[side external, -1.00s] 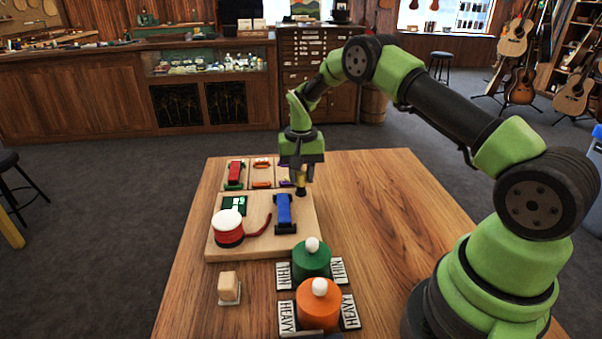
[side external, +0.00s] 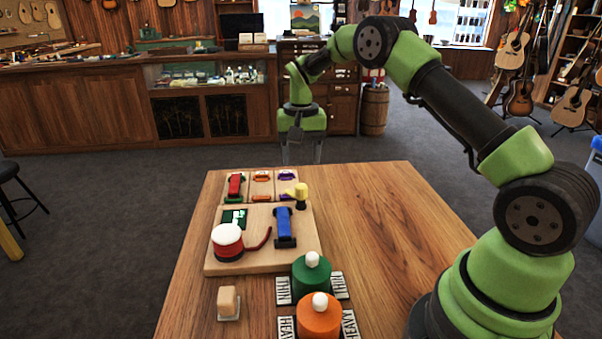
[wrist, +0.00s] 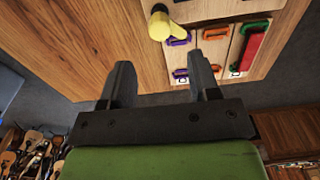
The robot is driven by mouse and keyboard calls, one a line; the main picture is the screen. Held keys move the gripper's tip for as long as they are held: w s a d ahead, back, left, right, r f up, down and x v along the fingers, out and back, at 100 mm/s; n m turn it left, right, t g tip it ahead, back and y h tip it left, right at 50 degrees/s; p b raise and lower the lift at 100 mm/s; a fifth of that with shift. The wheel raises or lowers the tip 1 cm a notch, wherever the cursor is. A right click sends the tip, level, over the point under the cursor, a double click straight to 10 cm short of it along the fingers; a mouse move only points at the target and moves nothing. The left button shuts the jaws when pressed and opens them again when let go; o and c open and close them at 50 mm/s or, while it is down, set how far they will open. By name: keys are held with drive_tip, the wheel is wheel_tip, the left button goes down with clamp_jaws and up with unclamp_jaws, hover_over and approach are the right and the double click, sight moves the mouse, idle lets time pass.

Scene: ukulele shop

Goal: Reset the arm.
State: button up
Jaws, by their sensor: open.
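My gripper (side external: 301,151) is open and empty, raised above and beyond the far edge of the wooden table (side external: 390,240). In the wrist view its two fingers (wrist: 160,88) stand apart with nothing between them. A yellow-headed peg-like piece (side external: 300,196) stands on the right part of the wooden board (side external: 262,262); it also shows in the wrist view (wrist: 160,24). A blue clamp-like piece (side external: 284,226) lies on the board, and a red one (side external: 235,186) lies in the left far slot. A red spool with a white top (side external: 228,240) sits at the board's left.
A green canister (side external: 312,275) and an orange canister (side external: 318,318), both white-knobbed, stand near the front between THIN and HEAVY labels. A small tan block (side external: 228,302) sits front left. The table's right side is clear. Orange and purple pieces lie in the far slots.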

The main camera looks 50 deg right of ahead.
drive_tip(key=shift+r, duration=0.8)
drive_tip(key=s+a+r+n+t, duration=0.1)
drive_tip(key=s+a+r+t, duration=0.1)
drive_tip(key=s+a+r, duration=0.45)
drive_tip(key=s+a+r+n+t, duration=0.2)
drive_tip(key=s+r, duration=0.1)
drive_tip(key=r, duration=0.6)
drive_tip(key=s+a+n+t+y, duration=0.1)
drive_tip(key=s+a, duration=0.2)
drive_tip(key=s, duration=0.5)
drive_tip(key=s+a+n+t+y, duration=0.1)
drive_tip(key=s+a+t, duration=0.1)
drive_tip(key=s, duration=0.6)
drive_tip(key=shift+s+a, duration=0.2)
drive_tip(key=shift+a, duration=0.4)
drive_tip(key=shift+r, duration=0.1)
